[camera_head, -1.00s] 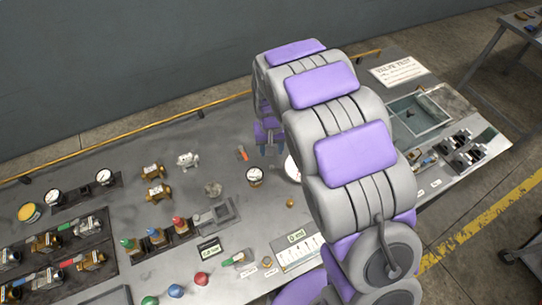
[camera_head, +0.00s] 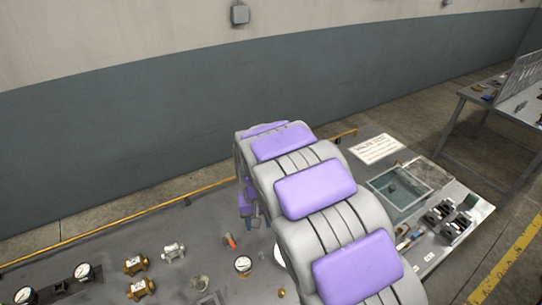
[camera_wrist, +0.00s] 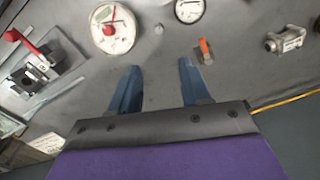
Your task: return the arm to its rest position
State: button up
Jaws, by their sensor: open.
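My arm reaches out over the grey workbench (camera_head: 120,240) in the head view, its purple and grey links covering the middle of the picture. My gripper (camera_head: 250,217) shows only partly beyond the links, above the bench. In the wrist view my gripper (camera_wrist: 158,66) has its two blue fingers apart, with nothing between them but bare bench top. A small orange-handled item (camera_wrist: 205,48) lies just past the right finger, apart from it. It also shows in the head view (camera_head: 230,241).
Gauges (camera_head: 243,265), brass valves (camera_head: 137,265) and a silver fitting (camera_head: 173,251) stand on the bench. A glass-walled tank (camera_head: 400,190) and dark valve blocks (camera_head: 448,217) are at the right. A yellow rail (camera_head: 120,222) runs along the back edge, before a wall (camera_head: 150,130).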

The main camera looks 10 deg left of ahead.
jog(key=s+d+r+m+g, duration=0.1)
jog(key=s+d+r+m, duration=0.1)
jog(key=s+d+r, duration=0.6)
jog(key=s+d+r+m, duration=0.1)
jog(key=s+d+r, duration=0.3)
jog(key=s+d, duration=1.15)
jog(key=s, duration=0.8)
jog(key=shift+d+m+g, duration=0.15)
jog(key=shift+m+g, duration=0.25)
jog(key=shift+o, duration=0.5)
jog(key=shift+f, duration=0.1)
